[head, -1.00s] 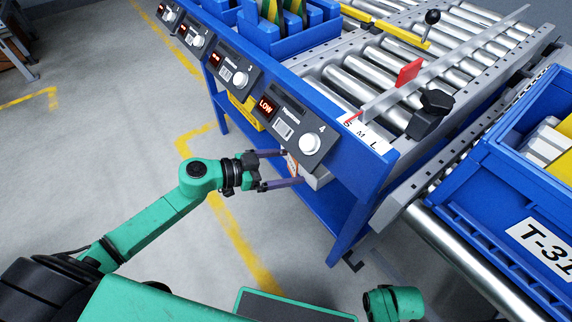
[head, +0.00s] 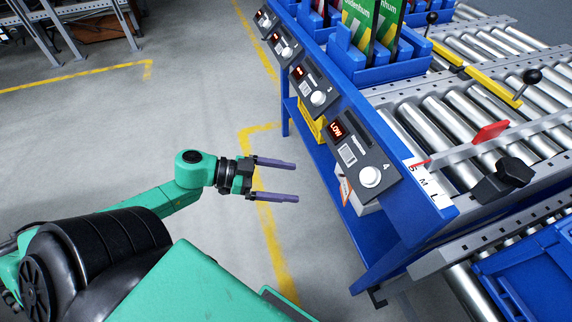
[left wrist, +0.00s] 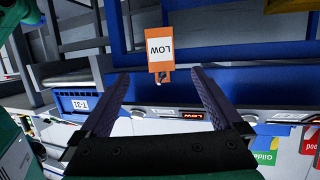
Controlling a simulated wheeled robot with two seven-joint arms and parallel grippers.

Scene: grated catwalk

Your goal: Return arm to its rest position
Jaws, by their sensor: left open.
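My left gripper (head: 277,180) is in the head view, left of the blue workstation and over the grey floor by the yellow line. Its two purple fingers are apart with nothing between them. The gripper is apart from the station. My right gripper is in no view.
The blue workstation (head: 400,218) has a row of control panels (head: 355,160) along its edge. Roller conveyors (head: 445,130) and a blue crate (head: 530,275) lie to the right. A yellow bin (head: 312,122) sits on the lower shelf. The floor (head: 190,100) at left is clear.

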